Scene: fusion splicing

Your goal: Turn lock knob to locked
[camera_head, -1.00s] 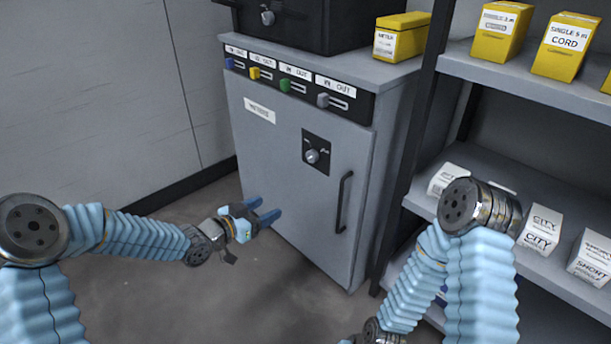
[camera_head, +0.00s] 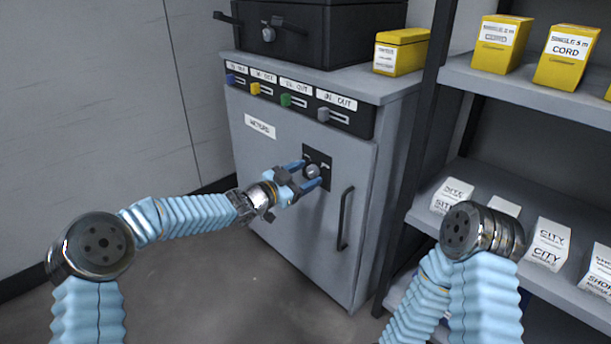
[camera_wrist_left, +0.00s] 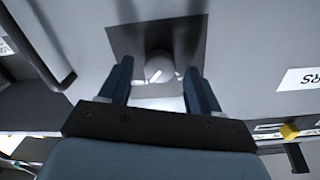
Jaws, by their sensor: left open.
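The lock knob (camera_head: 312,171) is a round grey knob on a black square plate (camera_head: 326,160) on the grey cabinet door (camera_head: 285,185). My left gripper (camera_head: 312,174) is open at the plate, with its blue fingers on either side of the knob. In the left wrist view the knob (camera_wrist_left: 159,67) with a pale pointer mark sits between and just beyond the two fingertips (camera_wrist_left: 160,75). I cannot tell whether the fingers touch it. My right arm shows at the lower right, but its gripper is out of view.
A dark door handle (camera_head: 345,218) stands out right of the knob. Above the door is a row of coloured sliders (camera_head: 286,100). A black case (camera_head: 305,30) and a yellow box (camera_head: 400,52) stand on the cabinet. Shelves (camera_head: 530,90) with boxes are at the right.

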